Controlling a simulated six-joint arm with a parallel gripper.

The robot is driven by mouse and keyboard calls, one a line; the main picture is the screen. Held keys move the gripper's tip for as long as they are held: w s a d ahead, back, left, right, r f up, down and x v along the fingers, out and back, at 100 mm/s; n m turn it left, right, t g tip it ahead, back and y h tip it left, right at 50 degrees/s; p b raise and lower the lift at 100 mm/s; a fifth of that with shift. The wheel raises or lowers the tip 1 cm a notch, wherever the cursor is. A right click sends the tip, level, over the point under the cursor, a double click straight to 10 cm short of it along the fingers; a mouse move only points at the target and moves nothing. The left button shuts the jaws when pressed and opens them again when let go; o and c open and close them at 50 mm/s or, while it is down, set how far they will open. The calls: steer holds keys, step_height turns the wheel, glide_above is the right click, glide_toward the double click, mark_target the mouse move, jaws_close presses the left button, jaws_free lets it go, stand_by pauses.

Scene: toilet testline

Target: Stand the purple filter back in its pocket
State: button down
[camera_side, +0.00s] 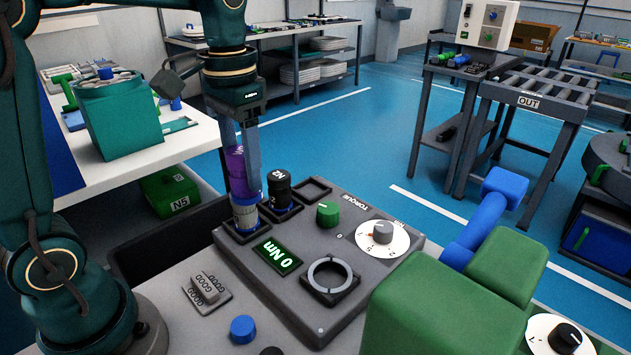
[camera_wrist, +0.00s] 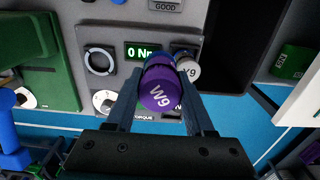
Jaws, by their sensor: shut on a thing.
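My gripper (camera_side: 248,182) points down at the pocket row and is shut on the purple filter (camera_side: 236,168), with one finger partly covering it. In the wrist view the purple filter (camera_wrist: 160,92), marked W9, sits between both fingers of my gripper (camera_wrist: 163,98). In the side view it appears just above and behind a grey filter with a blue band (camera_side: 246,214), which stands in the left pocket; their exact gap cannot be told. A black filter (camera_side: 279,188) stands in the middle pocket. The right pocket (camera_side: 312,189) is empty.
The grey test panel carries a 0 Nm display (camera_side: 276,257), a green knob (camera_side: 327,214), a torque dial (camera_side: 382,238) and a ring socket (camera_side: 330,276). A green and blue machine (camera_side: 450,290) stands at the front right. A GOOD block (camera_side: 207,290) lies left.

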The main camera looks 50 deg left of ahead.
stand_by(0.6)
steer(key=w+d+n, duration=0.2)
steer(key=w, duration=0.1)
stand_by(0.4)
steer(key=d+f, duration=0.2)
steer(key=d, duration=0.1)
steer(key=d+f, duration=0.2)
steer(key=d, duration=0.2)
steer(key=w+d+f, duration=0.1)
steer(key=d+f, duration=0.2)
steer(key=d, duration=0.1)
steer(key=shift+w+d, duration=0.1)
steer(key=shift+d, duration=0.1)
steer(key=shift+d+f, duration=0.1)
steer(key=shift+f, duration=1.7)
